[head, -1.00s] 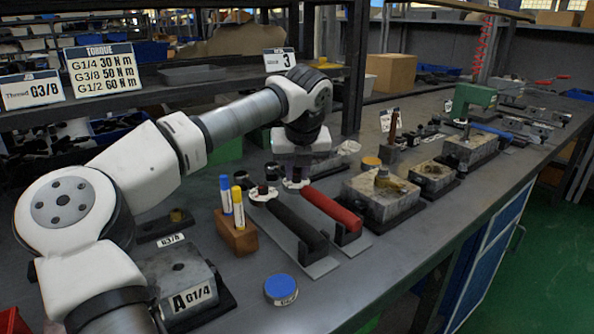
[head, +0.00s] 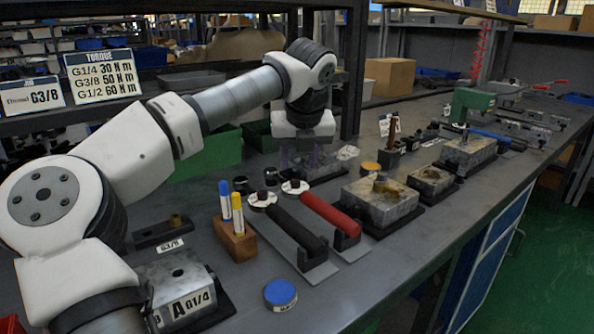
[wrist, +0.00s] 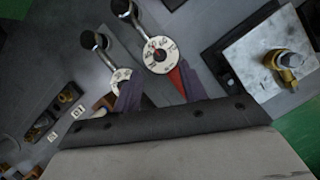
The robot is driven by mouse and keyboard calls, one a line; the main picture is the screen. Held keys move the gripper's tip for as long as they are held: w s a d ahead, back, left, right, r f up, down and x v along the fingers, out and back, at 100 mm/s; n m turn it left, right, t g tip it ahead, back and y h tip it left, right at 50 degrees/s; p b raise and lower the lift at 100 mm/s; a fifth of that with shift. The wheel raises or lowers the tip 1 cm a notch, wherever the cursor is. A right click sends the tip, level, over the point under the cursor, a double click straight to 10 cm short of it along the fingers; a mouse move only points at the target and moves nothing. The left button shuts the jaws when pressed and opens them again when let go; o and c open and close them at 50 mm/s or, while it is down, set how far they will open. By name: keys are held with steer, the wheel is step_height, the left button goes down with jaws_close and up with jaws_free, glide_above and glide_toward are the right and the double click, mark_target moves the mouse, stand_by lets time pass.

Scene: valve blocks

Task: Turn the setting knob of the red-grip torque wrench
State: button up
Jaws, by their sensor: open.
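The red-grip torque wrench (head: 330,214) lies on a grey plate on the bench, its round white dial (head: 294,187) at the far end. In the wrist view its dial (wrist: 158,54) shows with a red pointer, and its dark setting knob (wrist: 122,7) is at the top edge on a metal stem. My gripper (head: 301,158) is behind and above the dial end, apart from the wrench. Its purple fingers (wrist: 160,90) are open and empty; part of the red grip shows between them. The rest of the grip is hidden in the wrist view.
A black-grip wrench (head: 292,226) lies close on the left, with its own knob (wrist: 93,40). A wooden block with markers (head: 237,240) stands left of it. Valve blocks (head: 380,203) stand on the right. A shelf post (head: 353,70) rises behind my gripper.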

steer(key=p+v, duration=0.1)
steer(key=v, duration=0.7)
steer(key=shift+r, duration=0.15)
steer(key=shift+s, duration=0.1)
